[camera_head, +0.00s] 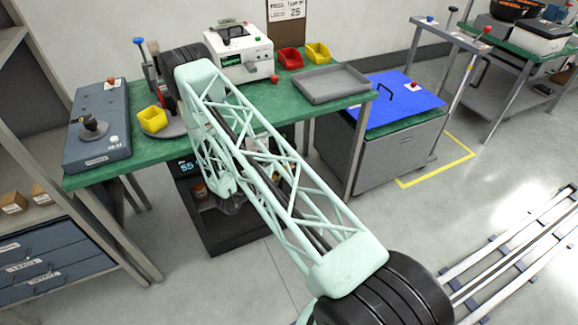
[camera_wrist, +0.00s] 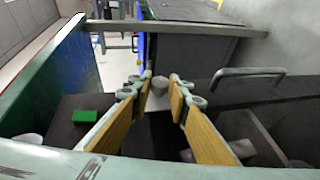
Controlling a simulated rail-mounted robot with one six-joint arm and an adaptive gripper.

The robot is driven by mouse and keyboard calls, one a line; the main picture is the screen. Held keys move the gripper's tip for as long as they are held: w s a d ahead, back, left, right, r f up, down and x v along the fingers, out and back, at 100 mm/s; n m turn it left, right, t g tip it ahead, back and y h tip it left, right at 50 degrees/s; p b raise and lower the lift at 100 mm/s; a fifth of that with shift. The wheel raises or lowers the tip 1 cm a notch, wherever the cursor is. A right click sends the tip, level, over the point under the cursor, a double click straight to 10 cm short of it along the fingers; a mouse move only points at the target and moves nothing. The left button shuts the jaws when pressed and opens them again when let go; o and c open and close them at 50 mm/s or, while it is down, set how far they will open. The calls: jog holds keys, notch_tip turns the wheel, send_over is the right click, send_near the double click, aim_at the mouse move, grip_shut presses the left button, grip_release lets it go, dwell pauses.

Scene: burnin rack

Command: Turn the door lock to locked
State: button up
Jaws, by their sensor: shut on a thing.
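A small grey round knob (camera_wrist: 160,86), which appears to be the door lock, sits between my fingertips in the wrist view. My gripper (camera_wrist: 161,80) is closed on it, with one tan-padded finger on each side. Its turn position cannot be made out. In the head view a dark cabinet (camera_head: 225,238) with a lit blue display (camera_head: 186,166) stands under the green bench. My own arm covers much of its front, and the lock cannot be made out there.
A bar handle (camera_wrist: 245,73) stands out to the right of the knob. A green block (camera_wrist: 85,116) shows at lower left. In the head view, the green bench (camera_head: 310,108) overhangs the cabinet, and a blue-topped cart (camera_head: 400,92) stands to its right.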

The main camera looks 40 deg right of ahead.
jog(key=shift+f+n+h+b, duration=0.2)
jog(key=shift+n+h+b, duration=0.15)
jog(key=shift+h+b, duration=0.65)
jog(key=shift+f+n+h+b, duration=0.2)
jog(key=shift+n+h+b, duration=0.15)
jog(key=shift+h+b, duration=0.6)
jog(key=shift+r+h, duration=0.1)
jog(key=shift+h, duration=0.15)
jog(key=o, duration=0.8)
jog(key=shift+d, duration=0.1)
jog(key=shift+o, duration=0.2)
jog(key=s+a+f, duration=0.1)
jog(key=a+f, duration=0.1)
jog(key=a, duration=1)
jog(key=shift+s, duration=0.2)
jog(key=shift+d, duration=0.15)
